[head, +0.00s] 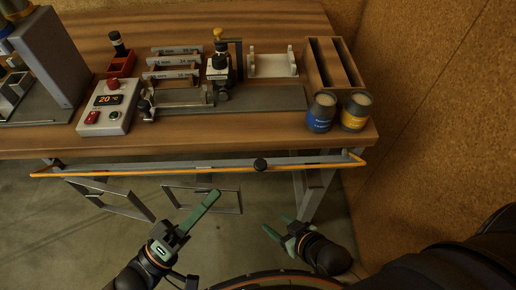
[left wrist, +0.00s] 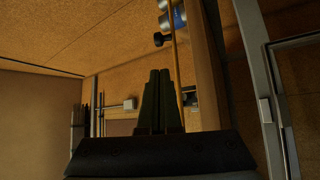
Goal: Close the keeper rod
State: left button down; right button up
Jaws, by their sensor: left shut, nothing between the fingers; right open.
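A long thin orange rod (head: 120,172), which looks like the keeper rod, runs along the front of the workbench just below its edge. My right gripper (head: 277,227) is open and empty, lower and further right.
Two grey metal frames (head: 202,187) show below the bench front. The wooden bench (head: 200,143) carries a control box (head: 108,107), a clamp fixture, a slotted wooden rack and two jars (head: 321,113). A cork wall (head: 440,90) stands on the right.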

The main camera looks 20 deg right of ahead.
aim_at(245, 170)
pick_arm(q)
jog(key=x, duration=1)
jog(key=shift+p, duration=0.4)
